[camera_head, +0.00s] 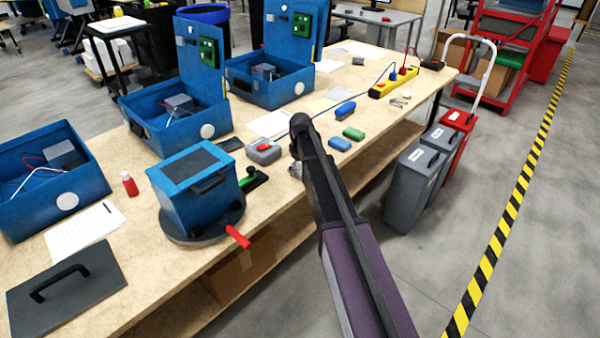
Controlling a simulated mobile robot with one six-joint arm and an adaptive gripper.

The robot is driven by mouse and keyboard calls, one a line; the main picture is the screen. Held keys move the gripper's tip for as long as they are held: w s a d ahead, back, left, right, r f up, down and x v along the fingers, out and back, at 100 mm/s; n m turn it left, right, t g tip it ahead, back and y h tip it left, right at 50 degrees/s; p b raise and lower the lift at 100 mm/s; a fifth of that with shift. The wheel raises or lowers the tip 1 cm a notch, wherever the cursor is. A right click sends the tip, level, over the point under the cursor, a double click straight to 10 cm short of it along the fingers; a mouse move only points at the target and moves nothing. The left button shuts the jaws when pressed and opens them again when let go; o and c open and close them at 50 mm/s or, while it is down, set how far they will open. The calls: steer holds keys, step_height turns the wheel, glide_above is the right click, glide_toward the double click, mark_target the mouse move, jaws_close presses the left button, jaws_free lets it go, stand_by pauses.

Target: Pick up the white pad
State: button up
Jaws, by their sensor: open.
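I cannot make out the white pad for certain. A small pale grey object (295,170) shows at the table's front edge, partly hidden by my arm; I cannot tell what it is. Two blue pads (340,143) and a green pad (354,133) lie on the table just right of my arm's far end. My dark and purple arm reaches up from the lower right over the table's front edge. My gripper cannot be made out; the arm's links seem to hide it.
A blue box (195,190) with a red-handled turntable stands left of my arm. Open blue cases (175,105) stand behind. A grey device (263,152) with a red button sits close to my arm. Grey bins (412,180) stand right of the table. White sheets lie about.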

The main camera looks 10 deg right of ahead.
mark_target(300, 168)
steer(key=c, duration=0.7)
steer(key=shift+r, duration=0.15)
step_height(300, 168, up, 3)
steer(key=p, duration=0.3)
steer(key=s+a, duration=0.2)
steer(key=s, duration=0.2)
steer(key=s+a+r+p, duration=0.1)
steer(key=s+a, duration=0.2)
steer(key=s, duration=0.2)
steer(key=s+a+p, duration=0.1)
steer(key=s+a, duration=0.2)
steer(key=s, duration=0.2)
steer(key=shift+r, duration=0.35)
steer(key=shift+o, duration=1)
steer(key=c, duration=0.3)
